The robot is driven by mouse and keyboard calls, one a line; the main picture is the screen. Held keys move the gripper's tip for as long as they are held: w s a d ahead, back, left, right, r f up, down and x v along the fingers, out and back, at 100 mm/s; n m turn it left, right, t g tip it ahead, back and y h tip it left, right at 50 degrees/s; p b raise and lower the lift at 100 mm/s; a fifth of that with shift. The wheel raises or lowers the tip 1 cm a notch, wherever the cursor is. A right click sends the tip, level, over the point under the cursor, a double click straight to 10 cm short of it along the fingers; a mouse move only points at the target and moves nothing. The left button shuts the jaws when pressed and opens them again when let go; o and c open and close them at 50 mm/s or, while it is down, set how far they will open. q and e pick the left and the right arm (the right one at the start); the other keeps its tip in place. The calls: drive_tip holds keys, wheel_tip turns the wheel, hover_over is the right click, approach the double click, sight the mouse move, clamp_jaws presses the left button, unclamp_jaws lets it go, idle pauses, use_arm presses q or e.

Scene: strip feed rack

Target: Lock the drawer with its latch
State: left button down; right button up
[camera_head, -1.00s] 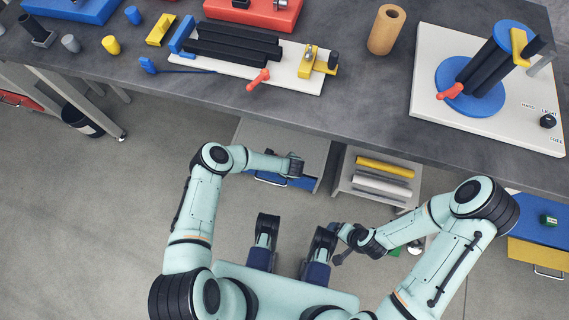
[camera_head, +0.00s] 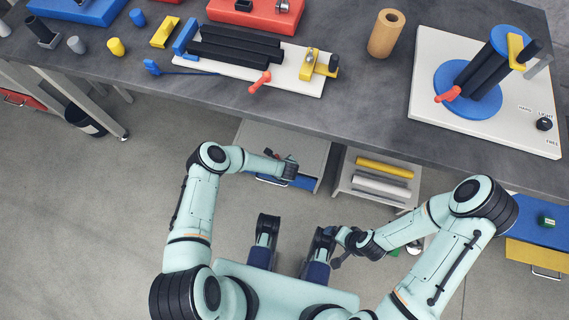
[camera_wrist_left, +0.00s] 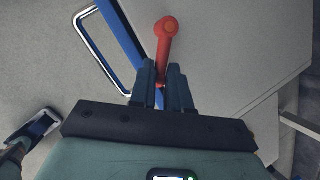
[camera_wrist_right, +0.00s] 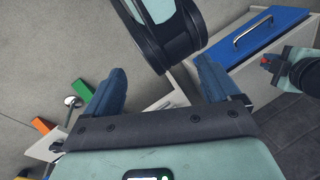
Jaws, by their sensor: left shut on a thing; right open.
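The red latch (camera_wrist_left: 165,42) is a short lever with a round knob on the grey cabinet (camera_wrist_left: 225,50), beside the drawer's blue front edge (camera_wrist_left: 121,40). My left gripper (camera_wrist_left: 162,88) is shut on the latch's lower end; the knob sticks out beyond the fingertips. The drawer's blue front (camera_wrist_right: 262,42) and metal handle (camera_wrist_right: 253,32) show in the right wrist view, with my left gripper beside them. The drawer looks closed. In the head view the left arm partly covers it. My right gripper (camera_wrist_right: 158,85) is open and empty, away from the drawer.
The workbench (camera_head: 350,110) overhangs the cabinet. A grey shelf unit (camera_head: 345,185) with yellow and white rolls stands to its right. Green (camera_wrist_right: 80,92) and orange (camera_wrist_right: 43,125) blocks show near the right gripper.

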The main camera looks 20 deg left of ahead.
use_arm(q)
drive_tip(key=m, duration=0.1)
drive_tip(key=a+m+h+p, duration=0.1)
drive_tip(key=shift+s+a+r+m, duration=0.1)
drive_tip(key=shift+s+a+m, duration=0.05)
drive_tip(key=shift+s+m, duration=0.25)
drive_tip(key=shift+s+a+m+h, duration=0.3)
drive_tip(key=shift+m+h, duration=0.2)
drive_tip(key=shift+m, duration=0.4)
drive_tip(key=shift+a+m, duration=0.3)
drive_tip(key=shift+m, duration=0.2)
drive_tip(key=shift+s+a+m+h+b, duration=0.15)
drive_tip(key=shift+a+m+h, duration=0.45)
drive_tip(key=shift+m, duration=0.55)
drive_tip(key=shift+a+m+h+b, duration=0.15)
drive_tip(key=shift+a+m+h, duration=0.4)
drive_tip(key=shift+m, duration=0.6)
use_arm(e)
drive_tip(key=shift+s+a+r, duration=0.25)
drive_tip(key=shift+s+r, duration=0.15)
drive_tip(key=shift+s, duration=0.15)
use_arm(q)
drive_tip(key=c, duration=1.1)
unclamp_jaws()
